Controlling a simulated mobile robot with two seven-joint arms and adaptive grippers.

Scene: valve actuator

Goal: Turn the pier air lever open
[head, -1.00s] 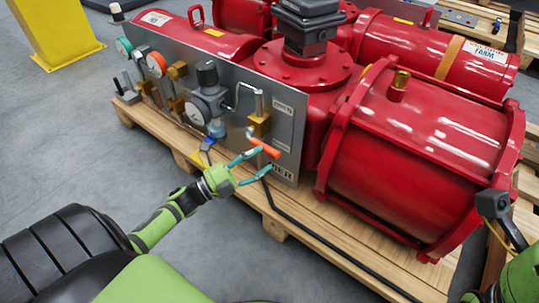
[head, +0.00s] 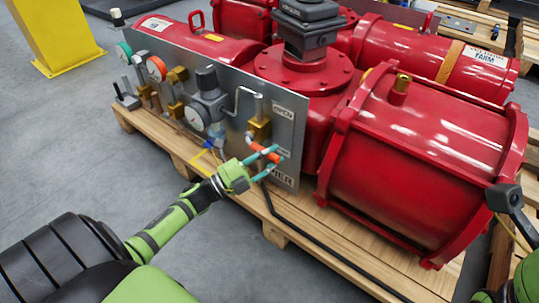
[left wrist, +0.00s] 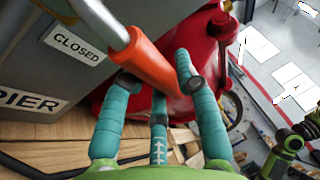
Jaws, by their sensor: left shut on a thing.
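The pier air lever has an orange handle (head: 264,152) on a bent metal rod, at a brass valve (head: 259,128) on the grey panel's lower right. My left gripper (head: 268,154) has its teal fingers shut on this handle. The left wrist view shows the orange handle (left wrist: 150,62) between the fingers, slanting down to the right. The "CLOSED" label (left wrist: 77,45) is beside the metal rod, with the "PIER" label (left wrist: 30,103) below. The "OPEN" label (head: 284,111) is above and right of the valve. My right gripper is not visible.
The grey panel (head: 225,77) also carries a pressure gauge (head: 197,117) and other valves to the left. Large red cylinders (head: 425,150) stand behind and right on a wooden pallet (head: 330,225). A black hose (head: 300,233) runs along the pallet. The floor in front-left is open.

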